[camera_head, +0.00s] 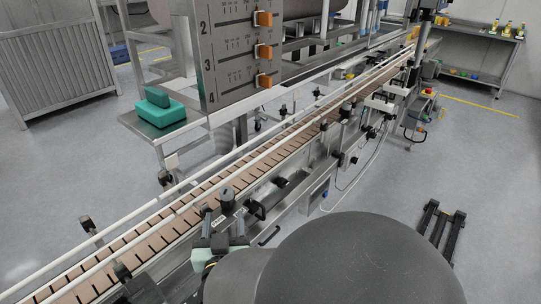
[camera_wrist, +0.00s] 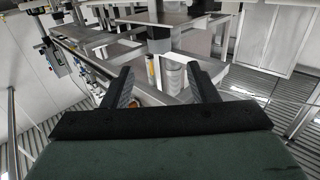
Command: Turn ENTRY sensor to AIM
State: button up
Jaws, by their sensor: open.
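The likely ENTRY sensor (camera_head: 228,198) is a dark upright cylinder on a bracket at the near rail of the conveyor in the head view. A small white label (camera_head: 218,219) lies by it; its lettering is too small to read surely. My gripper (camera_head: 223,226) is just on the near side of it, with its fingers apart. In the wrist view my gripper (camera_wrist: 160,84) is open, and nothing is clamped between the fingers. A dark cylinder (camera_wrist: 158,40) and a pale ribbed cylinder (camera_wrist: 173,75) show beyond and between the fingertips. I cannot tell which way the sensor points.
The conveyor (camera_head: 150,228) runs diagonally, with white guide rails and several brackets along it. A panel with orange sliders (camera_head: 237,50) stands behind it. My arm covers the lower middle of the head view.

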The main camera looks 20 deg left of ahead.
aim_at(226, 197)
jog(key=p+x, duration=0.1)
jog(key=x, duration=0.9)
jog(key=shift+w, duration=0.15)
jog(key=c, duration=1)
